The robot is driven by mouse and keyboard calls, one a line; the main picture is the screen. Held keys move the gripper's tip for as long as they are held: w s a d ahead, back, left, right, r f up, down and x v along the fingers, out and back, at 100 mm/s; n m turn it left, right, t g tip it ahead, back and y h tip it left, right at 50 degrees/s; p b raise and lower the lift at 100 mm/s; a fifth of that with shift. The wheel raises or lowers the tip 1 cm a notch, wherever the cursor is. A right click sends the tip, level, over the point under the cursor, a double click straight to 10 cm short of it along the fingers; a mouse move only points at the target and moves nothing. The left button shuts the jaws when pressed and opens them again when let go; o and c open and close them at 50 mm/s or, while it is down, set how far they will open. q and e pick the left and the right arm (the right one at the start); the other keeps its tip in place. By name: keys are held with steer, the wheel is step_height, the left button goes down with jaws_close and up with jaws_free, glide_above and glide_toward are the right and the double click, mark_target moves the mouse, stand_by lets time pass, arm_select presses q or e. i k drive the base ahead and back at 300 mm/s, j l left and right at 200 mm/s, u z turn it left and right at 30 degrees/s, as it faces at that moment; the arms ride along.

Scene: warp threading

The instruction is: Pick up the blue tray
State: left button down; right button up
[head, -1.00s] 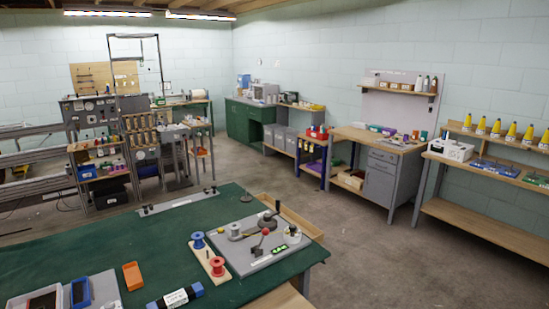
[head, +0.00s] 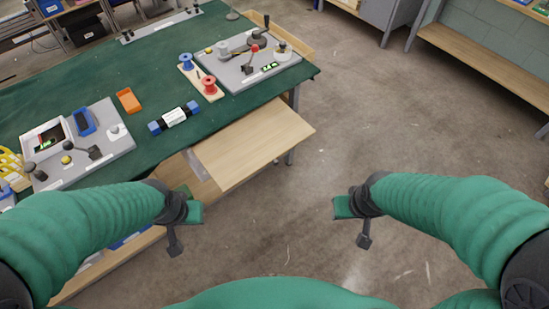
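A small blue tray (head: 84,121) lies on a grey board at the left of the green-topped table, beside a light frame with a dark middle. My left gripper (head: 188,209) is over the table's near edge, to the right of and nearer than the blue tray, well apart from it. My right gripper (head: 345,208) is over bare floor, right of the table. Nothing shows in either gripper. Their fingertips are too small and turned to tell the gap.
The green-topped table (head: 130,70) also holds an orange tray (head: 128,100), a blue-ended roll (head: 174,116), spools on a wooden board (head: 200,78) and a grey lever board (head: 248,62). A wooden shelf (head: 250,143) sticks out at the near side. Open floor (head: 385,130) lies to the right.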

mark_target(85, 125)
steer(key=u, duration=1.4)
